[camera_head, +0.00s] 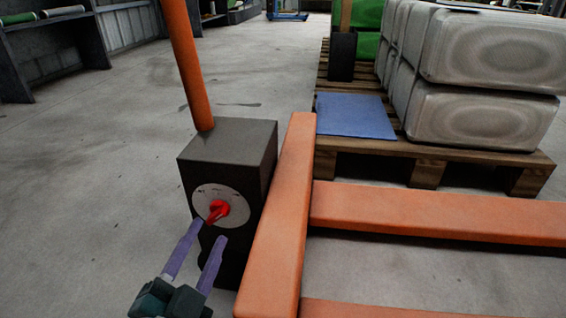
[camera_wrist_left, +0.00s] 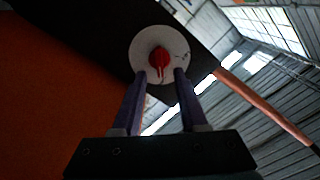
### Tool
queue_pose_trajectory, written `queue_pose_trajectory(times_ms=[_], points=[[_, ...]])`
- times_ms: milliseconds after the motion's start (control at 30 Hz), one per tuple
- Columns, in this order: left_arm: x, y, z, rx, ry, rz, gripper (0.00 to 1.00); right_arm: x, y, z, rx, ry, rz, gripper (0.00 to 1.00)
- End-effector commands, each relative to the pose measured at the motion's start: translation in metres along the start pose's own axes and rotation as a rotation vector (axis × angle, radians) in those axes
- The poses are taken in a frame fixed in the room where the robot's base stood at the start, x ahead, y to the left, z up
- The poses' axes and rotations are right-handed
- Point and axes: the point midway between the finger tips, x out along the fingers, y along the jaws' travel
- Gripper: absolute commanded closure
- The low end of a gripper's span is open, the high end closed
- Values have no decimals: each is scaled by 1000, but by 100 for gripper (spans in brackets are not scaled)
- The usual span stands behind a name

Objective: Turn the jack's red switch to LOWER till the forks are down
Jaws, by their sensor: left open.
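The red switch (camera_head: 217,210) sits on a round pale dial (camera_head: 205,193) on the front of the jack's dark box (camera_head: 228,150). Its pointer end slants down and left in the head view; the dial's lettering is too small to read. My left gripper (camera_head: 207,232) is open just below the switch, its two purple fingers pointing up at it. In the left wrist view the switch (camera_wrist_left: 159,60) shows just beyond and between the fingertips (camera_wrist_left: 160,72), with nothing held. The orange forks (camera_head: 430,215) run to the right, by the pallet. My right gripper is out of view.
An orange handle (camera_head: 188,65) rises from the box. A wooden pallet (camera_head: 430,152) carries grey sacks (camera_head: 490,48), a blue sheet (camera_head: 355,115) and green items. Dark shelving (camera_head: 55,50) stands at the back left. The floor left of the jack is clear.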

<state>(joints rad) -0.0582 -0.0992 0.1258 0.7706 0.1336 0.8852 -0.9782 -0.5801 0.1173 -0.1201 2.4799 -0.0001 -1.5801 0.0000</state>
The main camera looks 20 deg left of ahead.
Motion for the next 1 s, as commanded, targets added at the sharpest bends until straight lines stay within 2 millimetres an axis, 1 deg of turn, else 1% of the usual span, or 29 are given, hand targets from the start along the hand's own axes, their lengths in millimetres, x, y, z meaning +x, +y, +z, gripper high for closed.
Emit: queue_pose_trajectory(times_ms=[33,100,200,333,500,900,967,1000], points=[[-12,-1,-2,0,-4,5,57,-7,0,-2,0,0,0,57],[-27,-1,-2,-1,-4,5,57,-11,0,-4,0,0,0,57],[-45,-2,-2,-1,-2,2,57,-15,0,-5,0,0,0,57],[-60,0,-1,-1,-1,1,57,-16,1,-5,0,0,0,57],[-67,0,-1,-1,1,0,57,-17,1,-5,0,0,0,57],[-66,0,-1,-1,1,-1,57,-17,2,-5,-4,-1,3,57],[-66,-3,-3,-3,1,2,57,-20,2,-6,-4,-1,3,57],[-65,-7,-7,-6,0,7,57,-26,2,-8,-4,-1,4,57]])
